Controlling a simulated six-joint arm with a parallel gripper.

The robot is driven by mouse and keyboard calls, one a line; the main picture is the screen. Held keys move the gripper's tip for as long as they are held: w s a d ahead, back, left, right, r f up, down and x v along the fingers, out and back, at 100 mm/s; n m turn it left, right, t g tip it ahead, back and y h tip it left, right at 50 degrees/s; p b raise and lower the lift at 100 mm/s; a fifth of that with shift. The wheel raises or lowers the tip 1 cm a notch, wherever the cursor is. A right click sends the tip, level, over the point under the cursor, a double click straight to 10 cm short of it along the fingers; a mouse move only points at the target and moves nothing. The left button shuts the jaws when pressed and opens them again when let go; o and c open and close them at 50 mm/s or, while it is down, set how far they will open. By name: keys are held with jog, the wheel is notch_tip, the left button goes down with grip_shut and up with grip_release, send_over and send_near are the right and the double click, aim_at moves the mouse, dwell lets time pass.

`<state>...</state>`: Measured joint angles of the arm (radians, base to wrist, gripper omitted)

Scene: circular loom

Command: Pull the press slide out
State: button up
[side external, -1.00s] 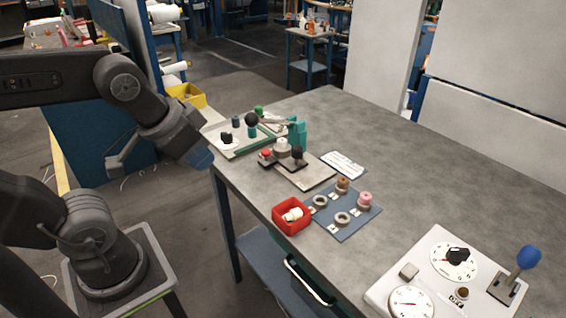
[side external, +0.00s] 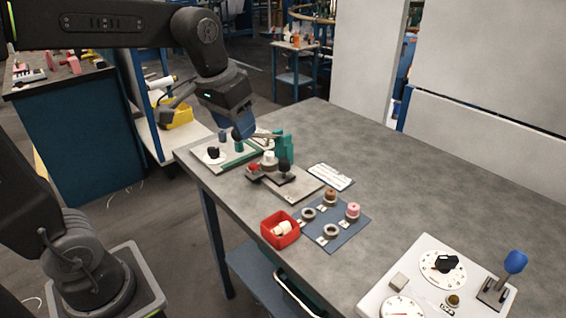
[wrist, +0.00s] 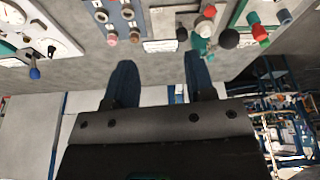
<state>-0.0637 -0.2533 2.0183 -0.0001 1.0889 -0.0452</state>
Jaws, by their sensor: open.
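The press slide cannot be told apart for certain among the small fittings at the far left end of the table. A grey board (side external: 190,148) there carries a green rail, posts and a black knob. Beside it stand a teal clamp-like block (side external: 285,146) and a pale plate (side external: 303,189) with a red button and a black ball knob (side external: 284,164). The teal block also shows in the wrist view (wrist: 202,44). My gripper (side external: 243,131) hangs over these fittings, partly hiding them. In the wrist view its two blue fingers (wrist: 160,68) are apart, with nothing between them.
A red bin (side external: 280,230) and a blue mat (side external: 345,232) with rings and spools lie nearer the table's front edge. A white dial panel (side external: 405,270) with a blue-topped lever is at lower right. The back right tabletop is clear.

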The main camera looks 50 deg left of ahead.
jog(key=shift+o, duration=0.6)
jog(key=w+a+f+n+g, duration=0.1)
jog(key=w+a+g, duration=0.1)
jog(key=w, duration=0.8)
jog(key=shift+a+f, duration=0.4)
jog(key=shift+a, duration=0.05)
jog(key=g, duration=0.1)
send_over(284, 161)
notch_tip(284, 161, down, 4)
jog(key=r, duration=0.1)
jog(key=shift+n, duration=0.4)
notch_tip(284, 161, down, 14)
jog(key=shift+f, duration=0.25)
jog(key=shift+c, duration=0.2)
grip_shut()
